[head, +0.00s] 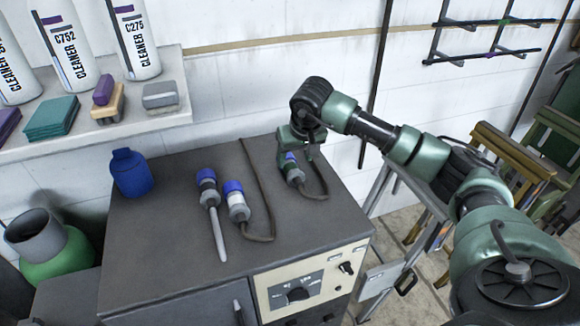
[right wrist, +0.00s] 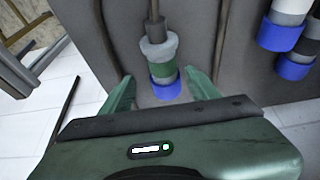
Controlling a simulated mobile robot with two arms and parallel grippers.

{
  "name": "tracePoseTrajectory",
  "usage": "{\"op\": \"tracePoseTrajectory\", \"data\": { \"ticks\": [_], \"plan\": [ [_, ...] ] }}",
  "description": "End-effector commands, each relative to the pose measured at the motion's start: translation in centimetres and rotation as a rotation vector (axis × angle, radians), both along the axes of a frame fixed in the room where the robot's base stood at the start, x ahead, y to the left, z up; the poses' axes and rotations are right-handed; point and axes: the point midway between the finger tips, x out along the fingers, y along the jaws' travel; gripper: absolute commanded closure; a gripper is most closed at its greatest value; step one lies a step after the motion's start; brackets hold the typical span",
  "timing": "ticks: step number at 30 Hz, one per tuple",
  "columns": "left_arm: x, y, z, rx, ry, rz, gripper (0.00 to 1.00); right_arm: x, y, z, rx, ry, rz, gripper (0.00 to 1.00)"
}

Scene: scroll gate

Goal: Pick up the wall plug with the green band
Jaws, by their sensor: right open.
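The wall plug with the green band (head: 292,172) lies at the back right of the dark grey cabinet top, with a blue end and a cord from its grey end. My right gripper (head: 301,150) is over it and hides part of it. In the right wrist view the green-banded plug (right wrist: 163,72) shows its blue end between the fingers of my open right gripper (right wrist: 160,80). The fingers stand apart from it on both sides; whether they are down at its height I cannot tell. My left gripper is out of view.
A plug with a white band (head: 236,201) and one with a dark band (head: 207,182) lie to the left on the cabinet top (head: 150,235). A blue bottle (head: 130,172) stands at the back left. The wall is close behind. The cabinet's front left top is clear.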

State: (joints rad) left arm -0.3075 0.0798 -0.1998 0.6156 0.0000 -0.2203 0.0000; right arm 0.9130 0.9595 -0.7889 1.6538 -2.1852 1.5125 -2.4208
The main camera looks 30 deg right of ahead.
Motion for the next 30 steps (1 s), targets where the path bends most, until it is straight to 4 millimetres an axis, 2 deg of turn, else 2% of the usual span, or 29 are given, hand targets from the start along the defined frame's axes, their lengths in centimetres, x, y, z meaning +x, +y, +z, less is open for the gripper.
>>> {"op": "tracePoseTrajectory", "data": {
  "ticks": [4, 9, 17, 21, 23, 24, 30],
  "plan": [
    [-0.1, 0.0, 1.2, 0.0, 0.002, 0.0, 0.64, 0.8, 0.3, -2.1, 0.003, 0.004, 0.001, 0.39],
    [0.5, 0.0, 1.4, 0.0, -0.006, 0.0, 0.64, 1.6, 0.1, -3.8, 0.002, 0.002, 0.001, 0.39],
    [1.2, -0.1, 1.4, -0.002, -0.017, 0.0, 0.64, 1.7, 0.0, -4.1, 0.002, -0.001, 0.001, 0.39],
    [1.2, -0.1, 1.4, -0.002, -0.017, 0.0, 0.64, 1.7, 0.0, -4.0, 0.002, -0.001, 0.001, 0.78],
    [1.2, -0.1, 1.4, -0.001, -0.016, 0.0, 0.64, 1.7, 0.0, -4.0, 0.002, -0.001, 0.001, 0.95],
    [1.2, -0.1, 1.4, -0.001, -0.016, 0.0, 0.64, 1.7, 0.0, -4.0, 0.002, -0.001, 0.001, 1.0],
    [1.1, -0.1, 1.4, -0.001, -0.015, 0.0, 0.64, 1.7, 0.0, -3.9, 0.002, -0.004, 0.0, 1.0]
  ]
}}
